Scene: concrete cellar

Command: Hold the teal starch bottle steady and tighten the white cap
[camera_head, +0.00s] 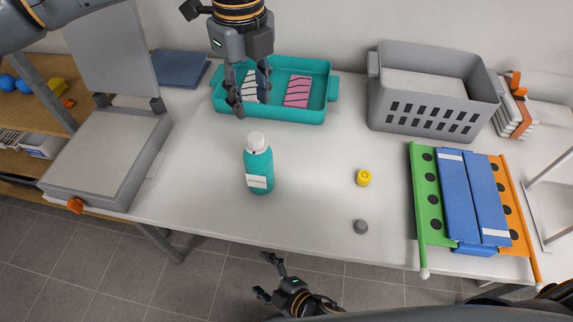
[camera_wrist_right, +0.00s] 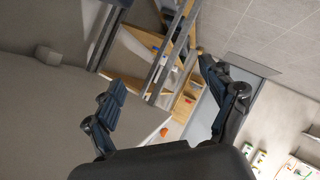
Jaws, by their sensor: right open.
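The teal starch bottle (camera_head: 258,173) stands upright on the white table, left of its middle, with a pale label on its front. The white cap (camera_head: 256,141) sits on its neck; I cannot tell how tight it is. My left gripper (camera_head: 250,103) is open, above the teal tray and behind the bottle, not touching it. My right gripper (camera_head: 270,275) is open and empty in front of the table's front edge, apart from the bottle. Its two spread fingers show in the right wrist view (camera_wrist_right: 172,95), with no bottle between them.
A yellow cap (camera_head: 363,178) and a grey cap (camera_head: 361,227) lie right of the bottle. A teal tray (camera_head: 290,116) with striped packets and a grey basket (camera_head: 428,121) stand behind. A grey press (camera_head: 105,150) is left, a blue folding board (camera_head: 470,195) right. The table around the bottle is clear.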

